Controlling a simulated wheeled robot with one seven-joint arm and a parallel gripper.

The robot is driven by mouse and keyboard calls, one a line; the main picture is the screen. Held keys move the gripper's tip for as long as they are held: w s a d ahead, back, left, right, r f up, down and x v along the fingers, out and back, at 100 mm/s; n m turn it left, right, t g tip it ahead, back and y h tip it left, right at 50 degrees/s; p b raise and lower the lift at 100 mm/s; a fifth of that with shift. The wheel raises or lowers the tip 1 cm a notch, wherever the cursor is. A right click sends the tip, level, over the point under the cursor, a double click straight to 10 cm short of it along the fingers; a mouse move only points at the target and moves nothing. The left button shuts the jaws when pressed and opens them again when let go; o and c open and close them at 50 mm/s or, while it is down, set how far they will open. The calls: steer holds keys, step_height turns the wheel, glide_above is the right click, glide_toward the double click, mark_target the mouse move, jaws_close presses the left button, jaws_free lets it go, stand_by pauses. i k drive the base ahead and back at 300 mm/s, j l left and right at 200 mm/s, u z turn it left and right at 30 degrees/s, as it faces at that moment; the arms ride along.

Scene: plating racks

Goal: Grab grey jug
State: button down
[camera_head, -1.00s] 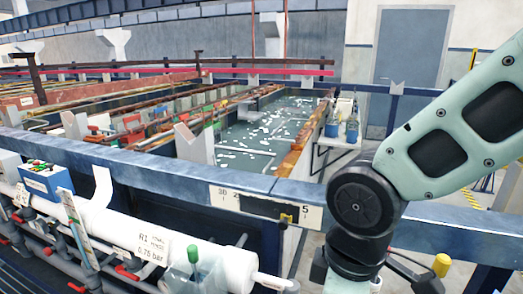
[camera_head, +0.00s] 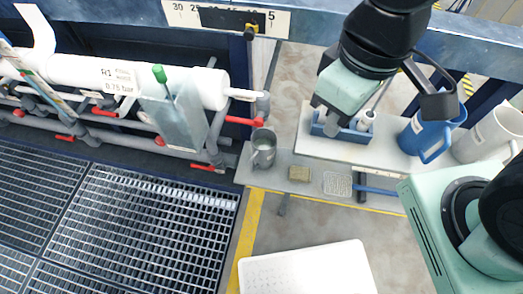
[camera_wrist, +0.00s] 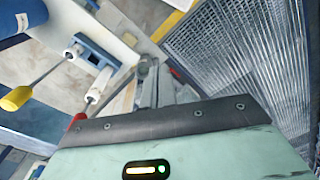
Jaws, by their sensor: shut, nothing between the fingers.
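A small grey metal jug (camera_head: 263,148) with a handle stands upright on the narrow grey shelf in the head view. A larger pale grey jug (camera_head: 490,134) stands at the right edge of that view, partly cut off. I cannot tell which one the task means. My gripper (camera_head: 332,126) hangs over the shelf between them, seen from above, with its fingers mostly hidden. In the wrist view my gripper's fingers (camera_wrist: 148,72) are together and empty. The gripper is apart from both jugs.
A blue jug (camera_head: 429,136) stands beside the pale one. A blue holder (camera_head: 350,134) with white rollers lies below my gripper. A tan block (camera_head: 299,174) and a pale mesh pad (camera_head: 338,184) lie on the shelf. White pipework (camera_head: 130,80) runs left, above floor grating (camera_head: 120,215).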

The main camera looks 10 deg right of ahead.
mark_target(263, 139)
steer(key=j+z, duration=0.15)
steer(key=z, duration=0.3)
steer(key=j+z, duration=0.1)
steer(key=z, duration=0.3)
steer(key=j+z, duration=0.1)
steer(key=z, duration=0.35)
steer(key=k+j+z, duration=0.1)
steer(key=z, duration=0.3)
steer(key=k+j, duration=0.3)
steer(key=j, duration=0.15)
steer(key=k+j, duration=0.25)
steer(key=j, duration=0.15)
